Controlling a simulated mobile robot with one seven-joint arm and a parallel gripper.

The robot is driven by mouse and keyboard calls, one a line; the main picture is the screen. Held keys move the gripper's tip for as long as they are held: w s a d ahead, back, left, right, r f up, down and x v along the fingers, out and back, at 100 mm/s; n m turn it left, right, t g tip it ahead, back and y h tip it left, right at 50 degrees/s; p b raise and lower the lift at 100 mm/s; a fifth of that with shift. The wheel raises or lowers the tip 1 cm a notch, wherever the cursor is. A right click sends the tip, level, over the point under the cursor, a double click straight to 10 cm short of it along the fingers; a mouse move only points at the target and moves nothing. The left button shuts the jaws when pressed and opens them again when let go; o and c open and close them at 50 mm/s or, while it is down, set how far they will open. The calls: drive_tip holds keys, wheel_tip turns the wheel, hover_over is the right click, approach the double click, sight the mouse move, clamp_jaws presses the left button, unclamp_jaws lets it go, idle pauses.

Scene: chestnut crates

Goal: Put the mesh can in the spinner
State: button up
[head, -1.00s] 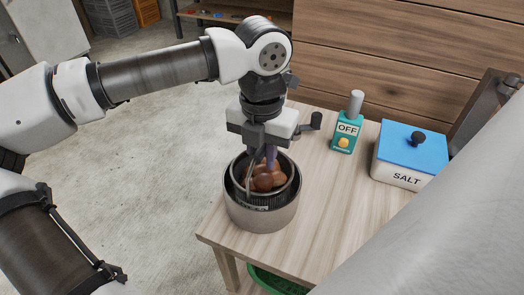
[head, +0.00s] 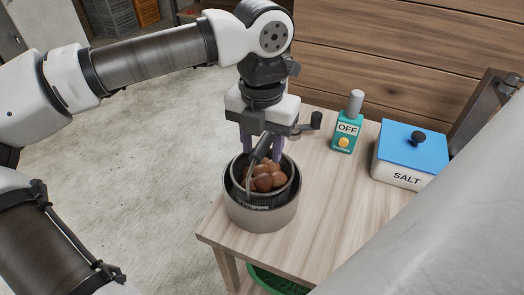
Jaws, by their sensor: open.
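The spinner (head: 262,218) is a grey round drum standing at the near left of the wooden table. The dark mesh can (head: 263,201) sits inside the spinner, its rim showing within the drum's wall. Brown chestnuts (head: 266,180) lie in the can. How deep the can sits is hidden by the drum wall.
A salt box (head: 404,172) with a blue lid is farther right. The table between them and the spinner is clear. A green basket (head: 275,283) is below the table edge.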

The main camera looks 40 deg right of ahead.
wheel_tip(320, 180, up, 10)
drive_tip(key=shift+f, duration=0.1)
